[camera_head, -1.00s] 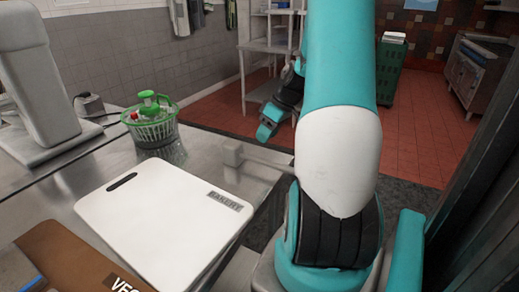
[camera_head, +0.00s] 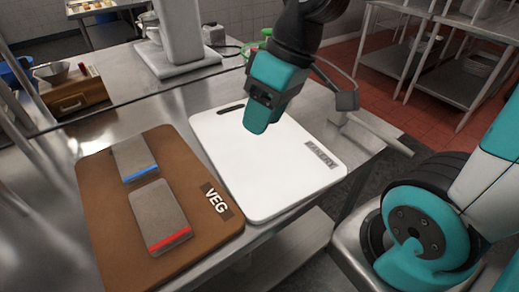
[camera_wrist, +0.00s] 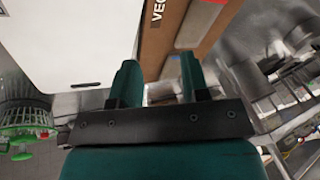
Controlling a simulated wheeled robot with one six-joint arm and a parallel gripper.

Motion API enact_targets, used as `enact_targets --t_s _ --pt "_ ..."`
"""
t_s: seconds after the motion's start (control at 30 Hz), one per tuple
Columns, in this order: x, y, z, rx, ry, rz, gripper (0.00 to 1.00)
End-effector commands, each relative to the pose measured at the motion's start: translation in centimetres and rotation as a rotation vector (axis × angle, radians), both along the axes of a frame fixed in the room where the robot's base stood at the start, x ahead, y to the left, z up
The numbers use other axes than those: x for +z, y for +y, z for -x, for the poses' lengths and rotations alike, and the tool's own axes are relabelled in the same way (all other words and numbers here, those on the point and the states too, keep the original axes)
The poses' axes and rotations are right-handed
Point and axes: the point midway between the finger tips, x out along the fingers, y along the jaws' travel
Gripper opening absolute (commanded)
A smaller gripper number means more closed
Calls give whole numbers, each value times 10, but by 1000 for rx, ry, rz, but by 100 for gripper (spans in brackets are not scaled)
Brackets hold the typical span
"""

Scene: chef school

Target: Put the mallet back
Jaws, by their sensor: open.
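The mallet (camera_head: 373,134) lies at the right end of the steel table in the head view. Its pale grey head is on the table top, and its handle reaches out past the table edge. My gripper (camera_head: 258,124) hangs over the white bakery board, to the left of the mallet and apart from it. In the wrist view my gripper (camera_wrist: 159,78) shows two teal fingers spread apart with nothing between them. I cannot make out the mallet in the wrist view.
The white board (camera_head: 262,185) lies beside the brown VEG board (camera_head: 100,215), which bears two grey blocks (camera_head: 160,215) with blue and red stripes. A grey machine (camera_head: 180,70) stands behind. A green salad spinner (camera_wrist: 25,120) shows in the wrist view. Steel shelves (camera_head: 400,45) stand behind right.

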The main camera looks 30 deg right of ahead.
Motion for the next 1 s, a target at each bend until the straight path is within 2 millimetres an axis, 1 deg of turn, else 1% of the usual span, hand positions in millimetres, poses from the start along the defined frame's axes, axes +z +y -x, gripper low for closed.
enact_targets --t_s 0.03,0.1,0.2,0.3,1.0 --pt "3 20 21 49 4 1 42" --pt "4 37 44 84 14 2 42" --pt "5 49 65 115 26 4 42" --pt "5 55 75 126 31 5 42" --pt "5 55 75 127 32 4 42"
